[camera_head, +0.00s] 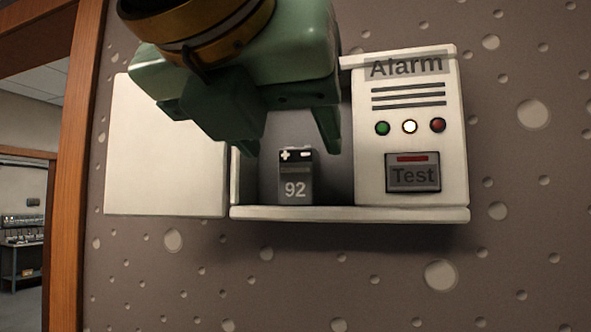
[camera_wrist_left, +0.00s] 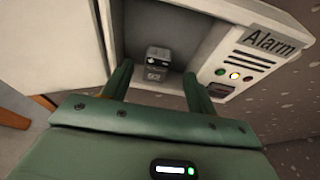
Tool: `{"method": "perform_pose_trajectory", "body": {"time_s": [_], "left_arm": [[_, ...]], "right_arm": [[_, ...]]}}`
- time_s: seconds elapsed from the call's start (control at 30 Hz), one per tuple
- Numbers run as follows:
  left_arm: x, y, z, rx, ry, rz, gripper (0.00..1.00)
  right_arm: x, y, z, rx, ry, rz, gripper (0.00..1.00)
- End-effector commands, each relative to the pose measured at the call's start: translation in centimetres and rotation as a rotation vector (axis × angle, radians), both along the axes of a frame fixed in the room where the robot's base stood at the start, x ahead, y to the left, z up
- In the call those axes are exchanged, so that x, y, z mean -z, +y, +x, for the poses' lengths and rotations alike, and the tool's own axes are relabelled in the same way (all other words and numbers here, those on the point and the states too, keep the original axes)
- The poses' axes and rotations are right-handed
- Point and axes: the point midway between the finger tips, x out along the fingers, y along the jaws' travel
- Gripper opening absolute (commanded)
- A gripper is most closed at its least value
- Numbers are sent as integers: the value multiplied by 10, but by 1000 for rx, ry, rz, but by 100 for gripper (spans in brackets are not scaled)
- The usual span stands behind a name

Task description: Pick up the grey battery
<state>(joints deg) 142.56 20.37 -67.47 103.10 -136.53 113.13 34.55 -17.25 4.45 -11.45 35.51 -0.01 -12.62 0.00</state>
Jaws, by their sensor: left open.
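The grey battery (camera_head: 295,178) stands upright in the open compartment of the white alarm box (camera_head: 350,213). It is marked 92 and has plus and minus signs near its top. It also shows in the left wrist view (camera_wrist_left: 157,62), between and beyond the fingers. My left gripper (camera_head: 290,148) is open and empty, in front of and above the battery, with one finger to each side. It also shows in the left wrist view (camera_wrist_left: 160,82). Whether a finger touches the battery cannot be told. My right gripper is not in view.
The compartment's white door (camera_head: 165,160) hangs open to the left. The box's right part bears green, white and red lights and a Test button (camera_head: 413,174). A wooden door frame (camera_head: 75,170) stands at the left. The wall below the box is clear.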

Motion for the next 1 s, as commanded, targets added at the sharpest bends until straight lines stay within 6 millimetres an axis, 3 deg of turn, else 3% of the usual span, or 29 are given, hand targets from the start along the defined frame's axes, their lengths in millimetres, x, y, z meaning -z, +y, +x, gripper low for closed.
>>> {"method": "perform_pose_trajectory", "body": {"time_s": [0.2,0.5,0.67,0.7,1.0], "left_arm": [[10,-7,32,2,3,1,58],[13,-9,38,2,0,0,58],[13,-9,38,2,1,1,14],[13,-9,38,2,1,1,9],[12,-9,38,2,1,0,9]], "right_arm": [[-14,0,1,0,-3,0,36],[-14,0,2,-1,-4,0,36],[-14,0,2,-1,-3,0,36],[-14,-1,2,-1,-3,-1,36],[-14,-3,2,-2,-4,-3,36]]}}
